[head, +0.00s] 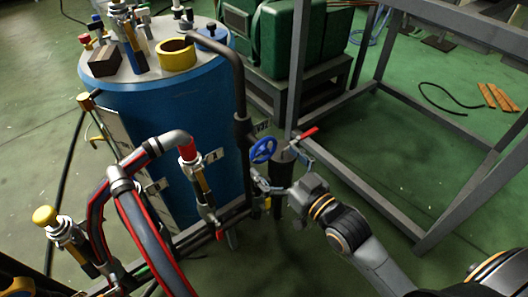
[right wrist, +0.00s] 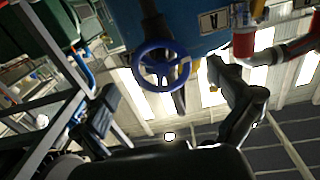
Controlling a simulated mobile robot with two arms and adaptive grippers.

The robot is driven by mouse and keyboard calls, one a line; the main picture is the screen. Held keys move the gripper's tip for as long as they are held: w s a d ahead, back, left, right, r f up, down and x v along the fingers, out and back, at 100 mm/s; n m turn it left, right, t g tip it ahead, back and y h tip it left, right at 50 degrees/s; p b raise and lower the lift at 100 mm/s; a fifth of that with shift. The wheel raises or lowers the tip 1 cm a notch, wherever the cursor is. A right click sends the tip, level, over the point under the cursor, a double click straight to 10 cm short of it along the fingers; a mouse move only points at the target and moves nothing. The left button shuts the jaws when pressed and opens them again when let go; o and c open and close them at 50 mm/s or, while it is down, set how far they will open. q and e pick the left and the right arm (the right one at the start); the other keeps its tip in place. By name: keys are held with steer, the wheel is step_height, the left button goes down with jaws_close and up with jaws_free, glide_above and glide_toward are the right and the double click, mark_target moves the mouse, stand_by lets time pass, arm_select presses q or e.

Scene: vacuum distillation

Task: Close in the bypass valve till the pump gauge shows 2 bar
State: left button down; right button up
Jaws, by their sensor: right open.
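A blue handwheel (head: 263,150) sits on a dark pipe at the right side of the blue tank, which I take to be the bypass valve. My right gripper (head: 279,171) is open just below and to the right of it in the head view. In the right wrist view the wheel (right wrist: 160,66) appears between the two spread fingers (right wrist: 168,92); I see no finger closed on it. I cannot make out a pump gauge or its reading in either view. My left gripper is not in view.
The blue tank (head: 170,130) carries fittings and a yellow ring (head: 176,55) on top. Red-striped hoses (head: 145,235) and pipes fill the lower left. A red-handled lever (head: 308,132) is close to the right gripper.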

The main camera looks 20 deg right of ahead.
mark_target(265, 152)
steer(key=x, duration=0.3)
steer(key=shift+w+a, duration=0.1)
steer(key=shift+w, duration=0.15)
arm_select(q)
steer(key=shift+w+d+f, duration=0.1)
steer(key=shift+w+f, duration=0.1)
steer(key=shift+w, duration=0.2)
arm_select(e)
steer(key=shift+w+a, duration=0.15)
steer(key=shift+w, duration=0.15)
steer(key=c, duration=1.2)
steer(key=shift+o, duration=0.2)
steer(key=shift+r+p, duration=0.2)
steer(key=shift+p, duration=0.1)
steer(key=shift+r+m+p, duration=0.15)
steer(key=shift+m+p, duration=0.35)
steer(key=shift+p, duration=0.25)
arm_select(q)
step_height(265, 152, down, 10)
steer(key=p, duration=0.3)
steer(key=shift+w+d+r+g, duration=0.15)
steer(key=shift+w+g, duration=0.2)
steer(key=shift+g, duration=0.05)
arm_select(e)
steer(key=m, duration=0.2)
steer(key=shift+f+m, duration=0.25)
steer(key=shift+m, duration=0.05)
